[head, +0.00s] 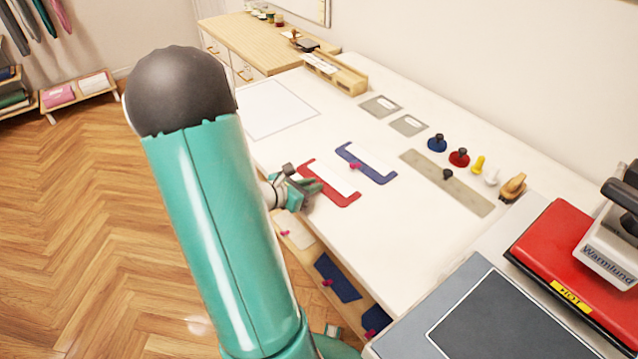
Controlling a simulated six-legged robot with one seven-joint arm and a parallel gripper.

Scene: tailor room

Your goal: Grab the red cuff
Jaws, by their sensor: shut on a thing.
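The red cuff (345,201) is a flat red piece with a white inner area, at the near edge of the white table (385,245). My gripper (309,186) is at its left side, shut on the red cuff. The fingers cover part of the cuff's left edge. The cuff looks flat, at or very near the table top; I cannot tell whether it is lifted.
A similar blue piece (378,174) lies just right of the red cuff. Beyond are grey plates, blue and red knobs and a long grey strip (447,183). A red press (570,262) stands at right. Blue pieces sit on a shelf below the table.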

